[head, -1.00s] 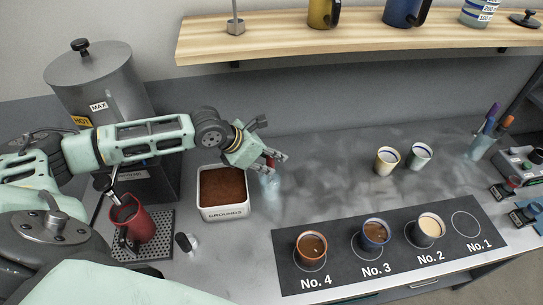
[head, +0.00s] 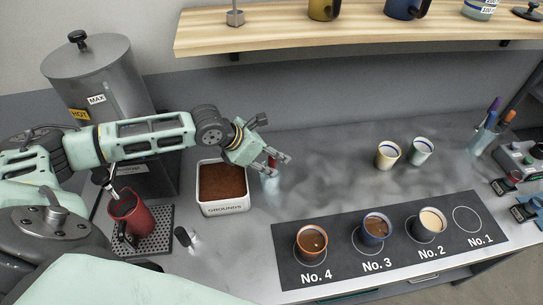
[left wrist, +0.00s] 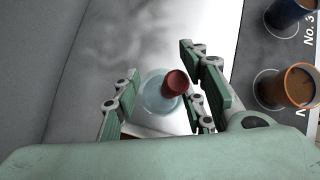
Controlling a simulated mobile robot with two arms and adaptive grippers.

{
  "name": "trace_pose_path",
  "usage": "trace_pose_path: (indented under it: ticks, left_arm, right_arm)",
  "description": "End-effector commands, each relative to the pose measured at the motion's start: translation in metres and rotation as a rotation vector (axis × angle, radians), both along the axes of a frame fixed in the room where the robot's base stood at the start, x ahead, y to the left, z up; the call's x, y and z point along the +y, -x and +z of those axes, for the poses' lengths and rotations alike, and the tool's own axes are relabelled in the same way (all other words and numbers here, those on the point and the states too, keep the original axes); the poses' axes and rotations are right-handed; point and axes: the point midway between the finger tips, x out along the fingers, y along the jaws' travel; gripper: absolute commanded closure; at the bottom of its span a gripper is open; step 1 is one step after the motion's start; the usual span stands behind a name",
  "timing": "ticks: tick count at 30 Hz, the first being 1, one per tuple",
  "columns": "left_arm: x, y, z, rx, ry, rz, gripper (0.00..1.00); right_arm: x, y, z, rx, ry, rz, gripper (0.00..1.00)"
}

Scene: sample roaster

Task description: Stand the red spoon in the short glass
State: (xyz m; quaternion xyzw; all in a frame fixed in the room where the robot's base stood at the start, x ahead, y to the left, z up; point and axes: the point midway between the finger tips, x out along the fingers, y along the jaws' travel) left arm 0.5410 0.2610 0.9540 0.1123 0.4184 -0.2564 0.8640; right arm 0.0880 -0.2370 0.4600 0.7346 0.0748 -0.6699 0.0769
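The red spoon (head: 272,161) stands in the short glass (head: 270,183), a small clear tumbler on the counter just right of the grounds box. In the left wrist view, the spoon's red handle end (left wrist: 176,82) points up toward the camera, leaning over the right side of the glass (left wrist: 157,97). The lower part of the spoon is hard to make out. My left gripper (head: 283,165) is over the glass, its fingers apart. In the left wrist view, the open fingers (left wrist: 161,97) stand on either side of the handle with visible gaps. My right gripper is not in view.
The white grounds box (head: 223,210) stands close left of the glass. A black mat (head: 345,271) with several numbered cups lies to the front right. Two empty cups (head: 388,154) (head: 421,151) stand farther right. A wooden shelf (head: 360,35) hangs behind. The middle counter is clear.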

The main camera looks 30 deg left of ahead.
Motion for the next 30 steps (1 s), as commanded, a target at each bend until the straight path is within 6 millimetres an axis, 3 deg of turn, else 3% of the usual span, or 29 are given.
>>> trace_pose_path:
  ticks: [8,14,21,30]
  left_arm:
    - [0.003,0.003,0.004,0.0,-0.001,0.001,0.61]
    - [0.015,0.02,0.031,-0.002,-0.005,0.002,0.61]
    - [0.035,0.051,0.077,-0.001,-0.007,0.001,0.61]
    - [0.037,0.057,0.09,-0.004,-0.006,-0.003,0.61]
  right_arm:
    - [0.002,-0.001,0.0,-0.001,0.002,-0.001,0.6]
    - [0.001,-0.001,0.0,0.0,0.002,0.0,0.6]
    - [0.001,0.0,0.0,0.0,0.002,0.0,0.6]
    - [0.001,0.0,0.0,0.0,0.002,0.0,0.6]
